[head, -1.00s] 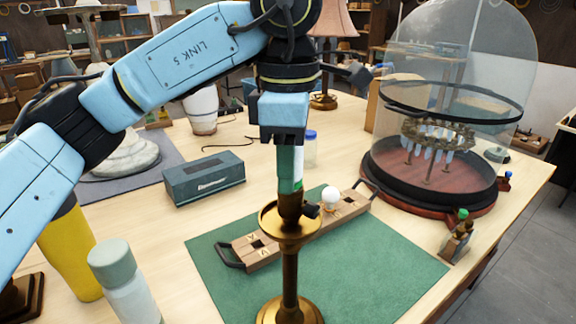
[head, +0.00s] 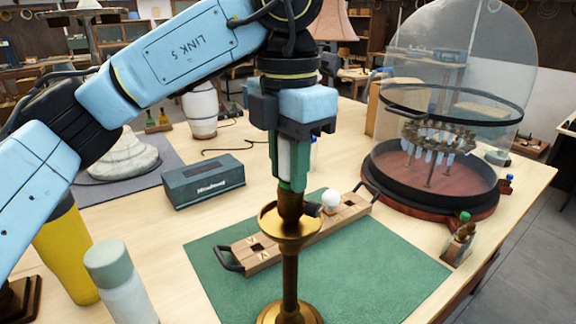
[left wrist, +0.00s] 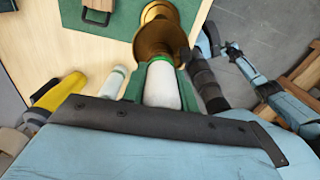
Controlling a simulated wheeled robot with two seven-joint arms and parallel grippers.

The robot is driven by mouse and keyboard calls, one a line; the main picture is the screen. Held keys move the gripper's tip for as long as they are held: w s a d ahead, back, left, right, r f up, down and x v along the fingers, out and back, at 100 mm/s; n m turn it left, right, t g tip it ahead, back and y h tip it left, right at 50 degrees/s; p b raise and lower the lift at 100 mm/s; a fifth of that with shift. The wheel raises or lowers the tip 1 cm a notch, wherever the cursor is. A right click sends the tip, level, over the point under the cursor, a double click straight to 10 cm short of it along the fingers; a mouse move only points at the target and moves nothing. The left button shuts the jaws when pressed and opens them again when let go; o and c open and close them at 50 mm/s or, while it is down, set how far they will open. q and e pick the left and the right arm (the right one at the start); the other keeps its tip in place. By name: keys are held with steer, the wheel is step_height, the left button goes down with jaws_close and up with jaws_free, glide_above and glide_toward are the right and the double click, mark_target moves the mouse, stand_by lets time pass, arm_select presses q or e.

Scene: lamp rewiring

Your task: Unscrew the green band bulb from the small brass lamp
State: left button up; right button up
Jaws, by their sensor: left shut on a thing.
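The small brass lamp (head: 290,226) stands upright on the green mat, its round base (head: 288,312) near the front. My left gripper (head: 290,170) points straight down above the lamp's socket, shut on the green band bulb (head: 284,160). The bulb is a white strip between green fingers in the head view, largely hidden. In the left wrist view, the white bulb (left wrist: 162,88) with its green band (left wrist: 160,61) meets the brass lamp (left wrist: 160,38). I cannot tell whether it is still threaded. An arm, apparently my right, ends in a small dark tip (left wrist: 233,48).
A wooden tray (head: 268,248) with black handles and a white bulb (head: 331,200) lies behind the lamp on the green mat (head: 385,262). A glass dome (head: 445,120) stands at right, a grey-blue box (head: 204,181) at left. The mat's right part is clear.

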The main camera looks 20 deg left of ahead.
arm_select(q)
steer(key=shift+n, duration=1.1)
steer(key=n, duration=0.2)
steer(key=shift+n+b, duration=0.4)
steer(key=shift+r+p, duration=2.05)
steer(key=shift+r, duration=0.55)
steer(key=shift+f, duration=0.1)
